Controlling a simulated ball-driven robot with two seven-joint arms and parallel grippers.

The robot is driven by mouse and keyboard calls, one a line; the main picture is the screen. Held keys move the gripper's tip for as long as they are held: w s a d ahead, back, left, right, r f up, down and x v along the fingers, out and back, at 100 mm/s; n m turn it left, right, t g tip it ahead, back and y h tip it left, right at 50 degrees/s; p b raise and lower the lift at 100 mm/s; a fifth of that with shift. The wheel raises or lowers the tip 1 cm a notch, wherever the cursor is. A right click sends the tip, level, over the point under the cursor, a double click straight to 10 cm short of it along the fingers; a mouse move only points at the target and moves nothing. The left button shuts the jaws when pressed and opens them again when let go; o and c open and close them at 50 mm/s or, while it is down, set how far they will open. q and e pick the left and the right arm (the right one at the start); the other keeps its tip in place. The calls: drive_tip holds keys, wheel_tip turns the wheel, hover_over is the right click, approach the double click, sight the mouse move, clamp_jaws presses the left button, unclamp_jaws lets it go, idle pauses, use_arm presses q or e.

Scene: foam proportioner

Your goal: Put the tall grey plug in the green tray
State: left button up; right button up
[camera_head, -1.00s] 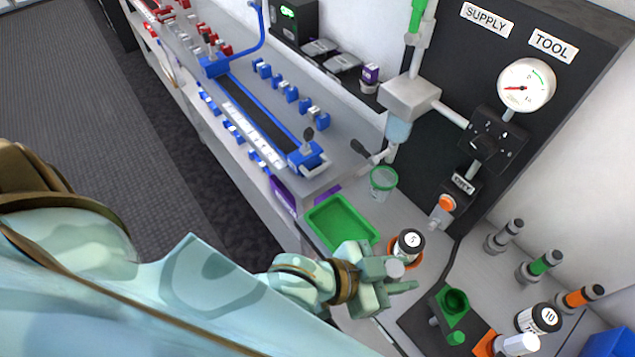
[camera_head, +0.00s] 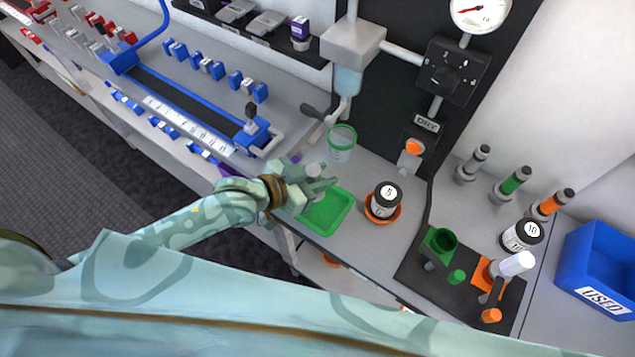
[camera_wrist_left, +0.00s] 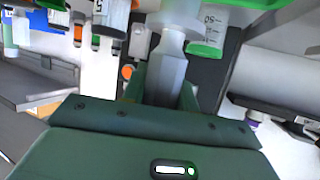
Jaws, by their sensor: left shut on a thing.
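My left gripper (camera_head: 318,188) is shut on the tall grey plug (camera_head: 316,171), whose pale round top shows above the fingers. The green tray (camera_head: 334,224) lies on the bench. In the head view, the gripper and plug overlap the tray's far left part. I cannot tell how high the plug is above the tray. My right gripper is not in view.
A clear cup with a green rim (camera_head: 341,143) stands behind the tray. A bottle marked 5 (camera_head: 385,200) stands in an orange dish to the right. A dark mat (camera_head: 412,268) with green and orange holders lies further right. A blue rail (camera_head: 185,100) is at left.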

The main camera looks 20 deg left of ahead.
use_arm(q)
drive_tip(key=shift+w+a+f, duration=0.1)
drive_tip(key=shift+w+f, duration=0.1)
drive_tip(key=shift+f, duration=0.1)
drive_tip(key=f, duration=0.1)
drive_tip(key=f+b, duration=0.1)
drive_tip(key=f, duration=0.1)
drive_tip(key=shift+w+a+f+b, duration=0.3)
drive_tip(key=shift+f, duration=0.1)
drive_tip(key=shift+f, duration=0.15)
drive_tip(key=o, duration=1)
drive_tip(key=shift+o, duration=0.2)
